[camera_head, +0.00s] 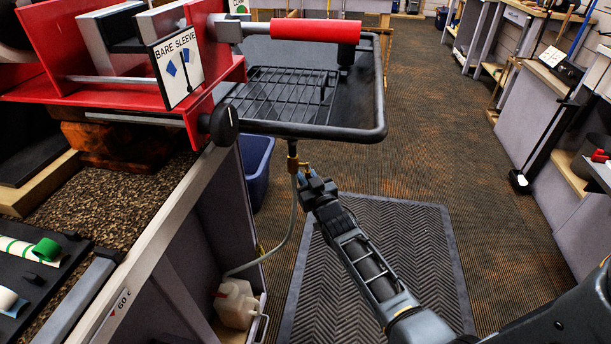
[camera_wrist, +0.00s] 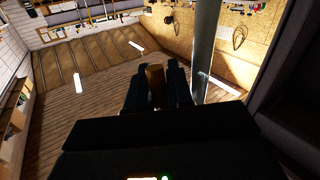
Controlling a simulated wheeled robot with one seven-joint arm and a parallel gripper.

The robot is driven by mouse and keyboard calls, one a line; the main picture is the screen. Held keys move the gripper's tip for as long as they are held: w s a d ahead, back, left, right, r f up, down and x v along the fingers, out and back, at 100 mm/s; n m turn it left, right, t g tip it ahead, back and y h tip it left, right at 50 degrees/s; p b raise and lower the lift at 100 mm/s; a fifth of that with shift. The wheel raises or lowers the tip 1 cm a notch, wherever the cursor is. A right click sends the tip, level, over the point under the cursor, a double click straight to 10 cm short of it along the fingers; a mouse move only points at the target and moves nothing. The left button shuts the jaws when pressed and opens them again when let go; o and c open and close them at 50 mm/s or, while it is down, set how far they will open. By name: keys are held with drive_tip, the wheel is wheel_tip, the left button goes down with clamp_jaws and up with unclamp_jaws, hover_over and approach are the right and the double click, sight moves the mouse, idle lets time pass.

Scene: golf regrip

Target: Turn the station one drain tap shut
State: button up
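The brass drain tap (camera_head: 293,160) hangs under the black tray at station one, with a clear hose (camera_head: 291,215) running down from it. My gripper (camera_head: 309,180) is at the tap, reaching up from the lower right. In the wrist view, a brownish piece, which looks like the tap's handle (camera_wrist: 156,85), fills the gap between my two dark fingers (camera_wrist: 156,88). The fingers look shut on it. The handle's exact angle is mostly hidden by my fingers in the head view.
The black tray (camera_head: 378,125) with a wire rack sits just above the tap. A red vise (camera_head: 215,80) with a "BARE SLEEVE" dial is on the bench at left. A white jug (camera_head: 236,303) stands below the hose. A blue bin (camera_head: 257,170) is behind. The floor mat (camera_head: 430,250) is clear.

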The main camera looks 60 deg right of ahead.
clamp_jaws()
